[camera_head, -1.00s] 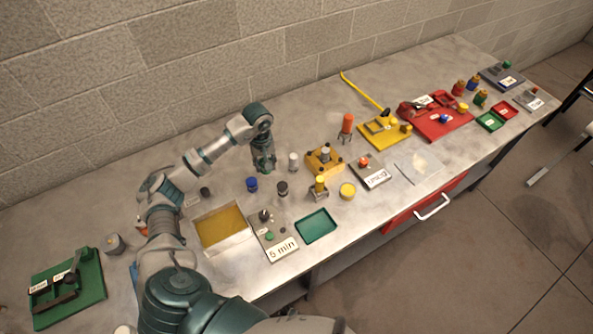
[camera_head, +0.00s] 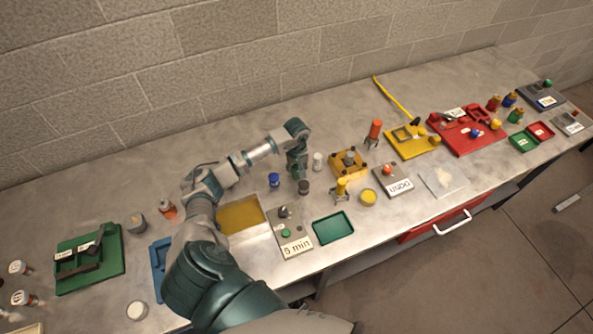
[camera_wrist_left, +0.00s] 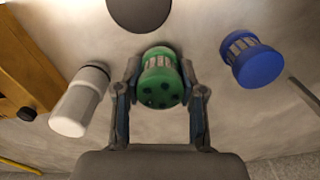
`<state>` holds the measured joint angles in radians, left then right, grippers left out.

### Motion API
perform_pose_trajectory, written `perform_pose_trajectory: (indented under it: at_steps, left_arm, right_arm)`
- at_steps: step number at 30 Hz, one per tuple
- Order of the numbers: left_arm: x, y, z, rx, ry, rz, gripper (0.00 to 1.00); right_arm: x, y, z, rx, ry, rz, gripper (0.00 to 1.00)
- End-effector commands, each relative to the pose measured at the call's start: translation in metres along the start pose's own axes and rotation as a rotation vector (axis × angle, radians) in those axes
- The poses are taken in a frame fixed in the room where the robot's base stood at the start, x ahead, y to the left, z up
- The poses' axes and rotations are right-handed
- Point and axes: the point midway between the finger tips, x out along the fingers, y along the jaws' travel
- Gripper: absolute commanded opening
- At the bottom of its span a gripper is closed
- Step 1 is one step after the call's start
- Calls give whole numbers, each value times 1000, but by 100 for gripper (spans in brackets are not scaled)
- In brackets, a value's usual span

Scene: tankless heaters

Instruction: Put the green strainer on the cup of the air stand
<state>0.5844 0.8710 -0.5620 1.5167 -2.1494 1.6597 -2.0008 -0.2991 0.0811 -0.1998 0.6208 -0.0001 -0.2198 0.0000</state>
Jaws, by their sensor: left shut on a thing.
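My left gripper (camera_head: 297,172) points down at the bench, and in the left wrist view (camera_wrist_left: 160,90) its fingers are closed around the green strainer (camera_wrist_left: 160,82). The strainer is a short green cylinder with a pale ribbed middle and dark holes in its near face. In the head view the gripper mostly hides it. Which fixture is the air stand is not clear; a tan block with a grey cup-like top (camera_head: 348,160) and a small yellow stand (camera_head: 342,189) are to the gripper's right. My right gripper is not in view.
Close around the gripper stand a blue ribbed container (camera_wrist_left: 252,58), a white bottle (camera_wrist_left: 80,103) and a dark round item (camera_head: 304,187). In front are a "5 min" plate (camera_head: 296,247), a green tray (camera_head: 333,228) and a yellow cup (camera_head: 368,197). Bare bench lies behind.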

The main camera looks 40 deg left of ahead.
Motion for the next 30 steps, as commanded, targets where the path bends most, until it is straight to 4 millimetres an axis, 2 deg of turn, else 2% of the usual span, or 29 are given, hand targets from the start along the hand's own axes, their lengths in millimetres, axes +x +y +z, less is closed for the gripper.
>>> perform_pose_trajectory:
  at_steps: [3,11,12,14,15,25,30]
  left_arm:
    - [11,-1,0,1,-1,0,3]
    - [13,-1,-1,1,0,0,3]
    - [12,-1,-1,1,-1,0,47]
    - [12,-1,-1,1,-1,0,62]
    - [12,-1,-1,1,-1,0,64]
    - [8,0,0,1,0,0,64]
    - [-16,-1,-2,2,5,1,64]
  right_arm:
    - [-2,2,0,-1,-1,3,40]
    - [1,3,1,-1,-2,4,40]
    - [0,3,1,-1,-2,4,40]
    - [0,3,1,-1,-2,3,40]
    - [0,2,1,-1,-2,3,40]
    - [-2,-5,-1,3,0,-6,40]
    - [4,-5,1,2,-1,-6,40]
